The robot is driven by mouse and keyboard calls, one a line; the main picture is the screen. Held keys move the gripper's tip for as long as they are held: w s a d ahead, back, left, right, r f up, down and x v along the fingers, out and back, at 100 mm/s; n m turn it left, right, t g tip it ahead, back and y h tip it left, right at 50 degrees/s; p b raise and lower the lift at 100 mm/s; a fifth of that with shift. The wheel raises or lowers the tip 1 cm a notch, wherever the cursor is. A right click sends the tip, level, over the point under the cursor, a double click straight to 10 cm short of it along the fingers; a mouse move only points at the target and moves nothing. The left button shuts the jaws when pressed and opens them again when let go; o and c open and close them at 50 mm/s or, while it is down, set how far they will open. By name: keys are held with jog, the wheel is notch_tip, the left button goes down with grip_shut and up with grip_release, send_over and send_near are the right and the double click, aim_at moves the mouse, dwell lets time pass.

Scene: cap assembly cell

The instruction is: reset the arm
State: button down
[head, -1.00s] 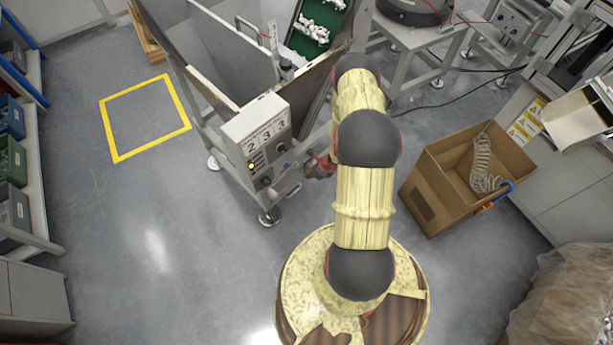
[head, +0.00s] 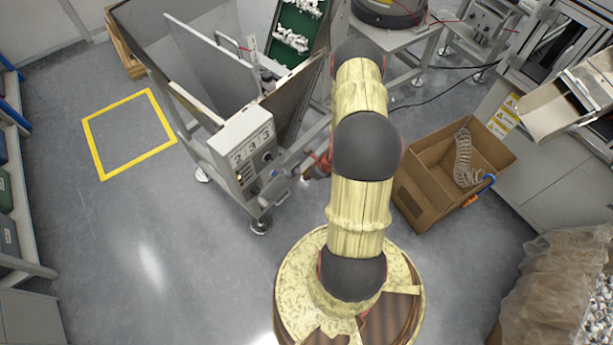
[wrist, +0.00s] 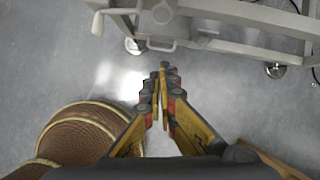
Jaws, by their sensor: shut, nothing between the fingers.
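My gripper shows in the wrist view (wrist: 161,82), pointing down over the grey floor. Its two yellow and black fingers are closed together and hold nothing. In the head view my arm stands bent upward at the middle, in yellow cover with dark joints, and hides most of the gripper. A small red part of the gripper (head: 318,163) shows just left of the arm, beside the grey hopper frame.
A grey hopper with a control box (head: 243,150) stands left of my arm. A cardboard box (head: 420,200) with a coiled hose is on the right. A yellow floor square (head: 95,150) is empty at left. A clear bag (head: 555,285) lies at lower right.

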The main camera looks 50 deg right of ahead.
dwell(0.3)
jog(key=a+r+n+y, duration=0.3)
jog(key=a+n, duration=0.1)
jog(key=a, duration=0.3)
jog(key=a+r+n+g+y, duration=0.1)
jog(key=a+r+n, duration=0.4)
jog(key=r, duration=0.5)
jog(key=a+r+n+g+y, duration=0.1)
jog(key=a+r+n, duration=0.4)
jog(key=r, duration=0.5)
jog(key=s+a+r+n+t+h, duration=0.1)
jog(key=r+n, duration=0.5)
jog(key=r, duration=0.6)
jog(key=s+a+r+n+h, duration=0.3)
jog(key=s+a+r+n, duration=0.3)
jog(key=r, duration=0.6)
jog(key=s+a+r+n+t+h, duration=0.1)
jog(key=s+a+r+n, duration=0.3)
jog(key=r, duration=0.8)
jog(key=a+n+h, duration=0.1)
jog(key=a+n, duration=0.1)
jog(key=n, duration=0.1)
jog(key=shift+r+n+t, duration=0.15)
jog(key=shift+n+t, duration=0.15)
jog(key=c, duration=2.5)
grip_release()
jog(key=shift+s, duration=0.1)
jog(key=shift+c, duration=0.2)
